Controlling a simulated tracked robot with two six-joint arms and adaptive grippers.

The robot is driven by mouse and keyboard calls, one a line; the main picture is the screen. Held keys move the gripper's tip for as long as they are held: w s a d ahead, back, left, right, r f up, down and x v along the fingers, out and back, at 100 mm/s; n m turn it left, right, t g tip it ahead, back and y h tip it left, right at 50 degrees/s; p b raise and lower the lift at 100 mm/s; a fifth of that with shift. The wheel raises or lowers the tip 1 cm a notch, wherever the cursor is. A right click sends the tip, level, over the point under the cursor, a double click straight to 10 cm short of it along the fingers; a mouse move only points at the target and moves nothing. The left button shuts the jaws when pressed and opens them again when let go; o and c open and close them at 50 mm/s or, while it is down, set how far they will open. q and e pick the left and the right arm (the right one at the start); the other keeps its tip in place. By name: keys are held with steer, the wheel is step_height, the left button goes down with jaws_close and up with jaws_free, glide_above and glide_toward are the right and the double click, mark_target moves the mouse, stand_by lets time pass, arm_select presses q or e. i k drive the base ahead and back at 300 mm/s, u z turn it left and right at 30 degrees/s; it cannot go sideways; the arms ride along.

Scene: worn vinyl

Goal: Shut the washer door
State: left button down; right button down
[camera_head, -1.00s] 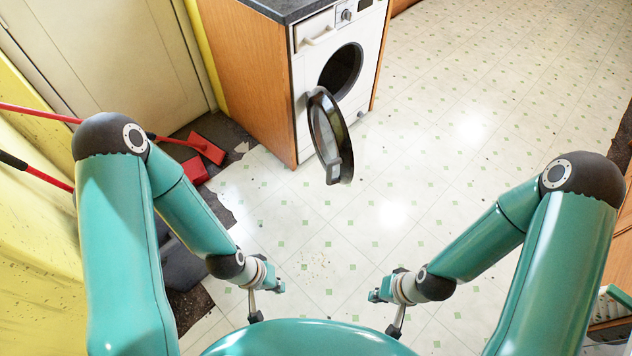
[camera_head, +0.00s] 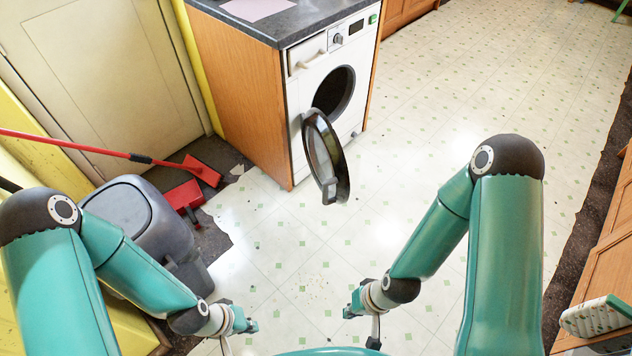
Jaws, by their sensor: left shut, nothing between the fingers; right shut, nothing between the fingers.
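My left gripper (camera_head: 250,325) is shut and empty, low in the view, nearer to me than the door. My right gripper (camera_head: 349,312) is also shut and empty, to the right of the left one. Both are well apart from the door.
A wooden cabinet side panel (camera_head: 240,95) flanks the washer. Wooden units and a white-and-green item (camera_head: 597,316) are at the right edge. The vinyl floor (camera_head: 430,135) in the middle is open.

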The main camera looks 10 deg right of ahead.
mark_target(325, 154)
steer(key=u, duration=0.1)
steer(key=i, duration=1)
steer(key=z, duration=0.1)
